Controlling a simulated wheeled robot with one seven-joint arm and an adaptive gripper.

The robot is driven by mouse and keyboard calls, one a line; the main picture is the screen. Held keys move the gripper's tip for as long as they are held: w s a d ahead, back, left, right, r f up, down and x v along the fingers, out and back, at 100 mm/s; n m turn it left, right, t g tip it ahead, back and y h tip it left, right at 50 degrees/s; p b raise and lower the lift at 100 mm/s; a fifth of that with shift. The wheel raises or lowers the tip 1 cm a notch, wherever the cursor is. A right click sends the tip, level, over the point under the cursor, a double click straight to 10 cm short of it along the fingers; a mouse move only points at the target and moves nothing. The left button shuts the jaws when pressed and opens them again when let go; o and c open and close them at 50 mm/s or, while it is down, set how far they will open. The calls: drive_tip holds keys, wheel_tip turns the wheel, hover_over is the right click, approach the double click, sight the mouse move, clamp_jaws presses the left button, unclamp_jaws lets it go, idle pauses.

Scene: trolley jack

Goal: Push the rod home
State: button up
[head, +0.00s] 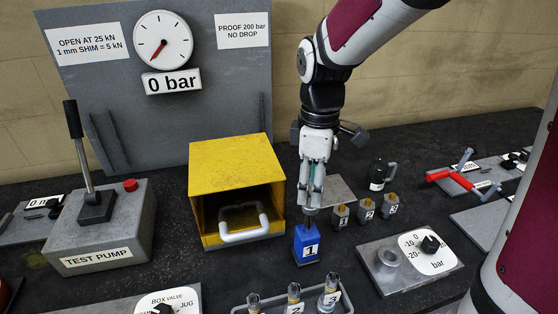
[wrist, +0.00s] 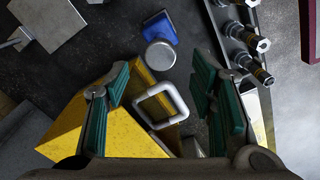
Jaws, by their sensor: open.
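My gripper (head: 312,192) points down above a blue block labelled 1 (head: 306,245). In the wrist view its two green-padded fingers (wrist: 160,88) are apart with nothing held between them. A round silver end face (wrist: 160,55), possibly the rod's top, shows just beyond the fingertips, beside the blue block (wrist: 160,27). A short dark upright piece (head: 308,217) shows between the fingertips and the block in the head view; I cannot tell how deep it sits. I cannot tell whether the fingers touch it.
A yellow open-fronted box (head: 232,165) with a white handle (head: 243,228) stands left of my gripper. The test pump (head: 103,232) is further left; the gauge (head: 162,41) reads 0 bar. Numbered pieces (head: 366,210) and a dial block (head: 410,262) stand right. A numbered rack (head: 262,309) is in front.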

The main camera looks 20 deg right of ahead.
sight(310, 209)
drive_tip(key=shift+f, duration=2.2)
